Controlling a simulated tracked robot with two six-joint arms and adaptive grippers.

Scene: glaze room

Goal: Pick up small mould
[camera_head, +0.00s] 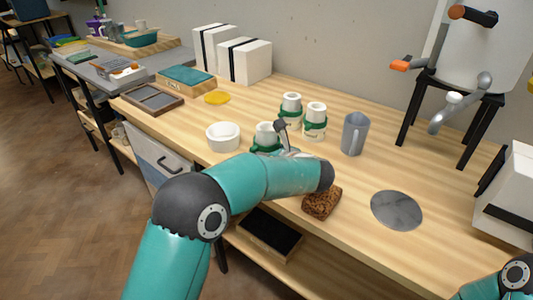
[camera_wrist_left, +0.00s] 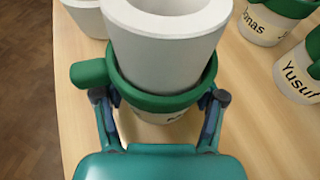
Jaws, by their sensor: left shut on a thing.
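A small white hollow mould (camera_head: 267,132) with a green band stands out beside my left gripper (camera_head: 283,142), partly behind my left arm in the head view. In the left wrist view, my left gripper (camera_wrist_left: 165,108) has a finger on each side of this mould (camera_wrist_left: 168,40) and is shut on its banded body. A dark written label under the band is mostly hidden. The mould looks upright. I cannot tell whether its base touches the bench. Two similar banded moulds stand behind it, one at the back (camera_head: 291,104) and one to the right (camera_head: 315,120). My right gripper is out of view.
A white round bowl-like piece (camera_head: 223,142) stands just left. A grey jug (camera_head: 354,133) stands to the right. A brown sponge-like block (camera_head: 321,204) and a grey disc (camera_head: 397,210) lie nearer the front. White strapped boxes (camera_head: 245,61) stand by the wall.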

